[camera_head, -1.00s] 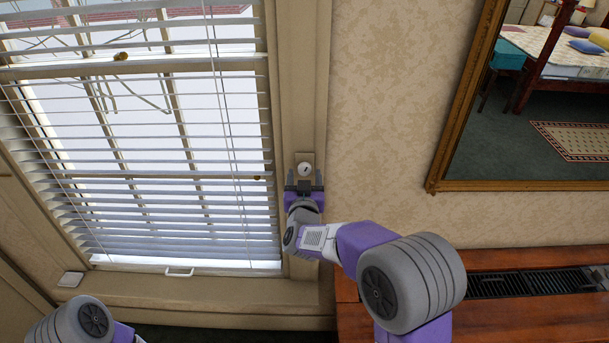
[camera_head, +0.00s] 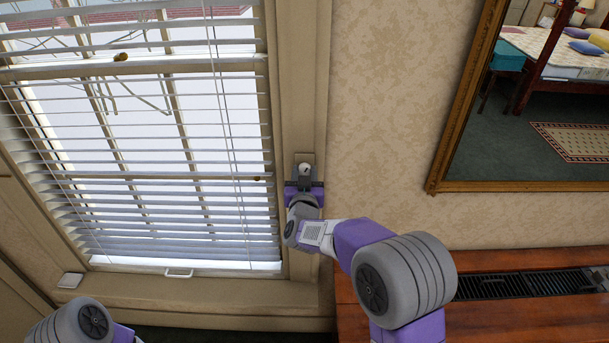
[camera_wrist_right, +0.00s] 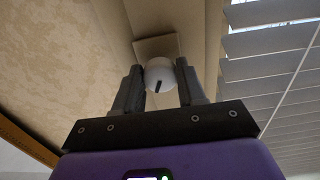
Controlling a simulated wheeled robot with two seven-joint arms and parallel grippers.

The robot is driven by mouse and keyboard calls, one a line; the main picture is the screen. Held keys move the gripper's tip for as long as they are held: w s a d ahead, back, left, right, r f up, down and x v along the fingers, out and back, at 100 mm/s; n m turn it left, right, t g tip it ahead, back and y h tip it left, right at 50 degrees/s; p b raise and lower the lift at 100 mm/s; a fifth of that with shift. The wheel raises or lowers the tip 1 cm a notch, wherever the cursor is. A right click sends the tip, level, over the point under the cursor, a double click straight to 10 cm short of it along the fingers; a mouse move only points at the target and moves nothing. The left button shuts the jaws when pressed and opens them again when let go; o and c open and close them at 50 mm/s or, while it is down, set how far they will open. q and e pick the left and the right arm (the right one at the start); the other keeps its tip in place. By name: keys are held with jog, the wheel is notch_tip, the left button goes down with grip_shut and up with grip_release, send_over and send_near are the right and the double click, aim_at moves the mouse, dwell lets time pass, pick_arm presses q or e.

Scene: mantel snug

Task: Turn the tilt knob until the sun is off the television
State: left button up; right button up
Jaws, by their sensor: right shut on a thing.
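The tilt knob (camera_head: 305,169) is a small round white knob on a plate on the window's right frame. In the right wrist view the knob (camera_wrist_right: 160,75) shows a dark mark low on its face. My right gripper (camera_head: 305,176) is at the knob, shut on it, with one dark finger on each side in the right wrist view (camera_wrist_right: 161,84). The blind (camera_head: 150,150) hangs over the window with its slats apart and bright light between them. The television is not in view. My left gripper is out of view; only part of my left arm shows at the bottom left.
A gold-framed mirror (camera_head: 437,187) hangs on the wall at the right and reflects a bed. A wooden surface (camera_head: 520,260) with a dark slotted grille (camera_head: 530,285) lies below it. The window sill (camera_head: 210,300) runs along the bottom. Pale cords hang before the blind.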

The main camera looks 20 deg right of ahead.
jog(key=shift+f+m+b, duration=0.1)
jog(key=shift+m+b, duration=0.7)
jog(key=shift+m, duration=0.1)
jog(key=o, duration=1)
jog(key=shift+o, duration=0.2)
jog(key=v, duration=0.7)
jog(key=shift+s+p, duration=0.3)
jog(key=shift+p, duration=0.1)
jog(key=shift+a, duration=0.1)
